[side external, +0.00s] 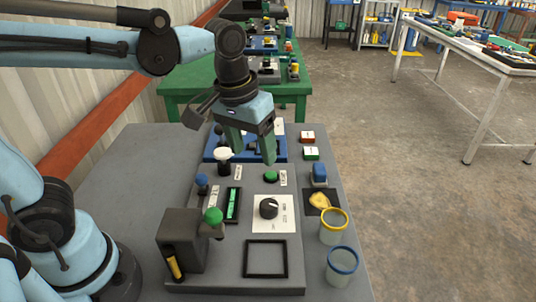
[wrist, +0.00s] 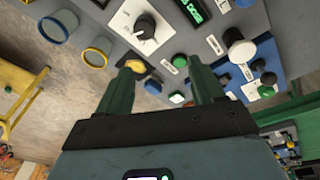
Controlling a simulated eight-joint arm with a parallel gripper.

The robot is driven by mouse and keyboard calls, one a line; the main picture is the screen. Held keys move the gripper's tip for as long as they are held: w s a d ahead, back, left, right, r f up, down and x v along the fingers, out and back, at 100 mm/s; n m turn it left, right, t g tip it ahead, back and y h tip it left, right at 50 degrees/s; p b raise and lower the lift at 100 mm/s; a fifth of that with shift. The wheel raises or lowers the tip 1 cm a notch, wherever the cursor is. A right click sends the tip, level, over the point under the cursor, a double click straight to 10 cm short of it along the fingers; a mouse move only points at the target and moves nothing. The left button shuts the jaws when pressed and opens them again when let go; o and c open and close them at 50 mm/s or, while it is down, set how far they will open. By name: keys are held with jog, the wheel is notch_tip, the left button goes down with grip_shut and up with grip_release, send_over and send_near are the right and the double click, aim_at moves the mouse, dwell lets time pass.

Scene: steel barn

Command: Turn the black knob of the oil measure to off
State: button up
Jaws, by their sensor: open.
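The black knob (side external: 269,208) sits on a white label plate (side external: 284,226) on the grey panel, and its white pointer mark faces the upper right in the side view. The knob also shows at the top of the wrist view (wrist: 145,26), beyond my fingertips. My gripper (side external: 250,150) is above the far part of the panel, behind the knob, with its green fingers apart and nothing between them. It is not touching the knob. In the wrist view the two fingers (wrist: 163,70) are spread. The small print on the plate is too small to read.
On the panel are a green button (side external: 271,176), a white-topped knob (side external: 223,155), a green display (side external: 233,205), a black square frame (side external: 266,259) and a dark stand with a green ball (side external: 213,215). Yellow-rimmed (side external: 333,227) and blue-rimmed (side external: 341,266) cups stand at the right edge.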

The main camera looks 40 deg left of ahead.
aim_at(269, 203)
jog(key=shift+w+d+f+n+g, duration=0.2)
jog(key=shift+d+f+g, duration=0.25)
jog(key=shift+f, duration=1.55)
jog(key=shift+w+d+f+n+g, duration=0.2)
jog(key=shift+d+f, duration=0.45)
jog(key=shift+f, duration=1.3)
jog(key=shift+w+d+f+n+g, duration=0.15)
jog(key=shift+d+f+g, duration=0.3)
jog(key=shift+f, duration=1.55)
jog(key=shift+d, duration=0.1)
jog(key=c, duration=1.1)
jog(key=shift+o, duration=0.2)
jog(key=shift+m, duration=0.25)
jog(key=m, duration=0.5)
jog(key=shift+m, duration=2.2)
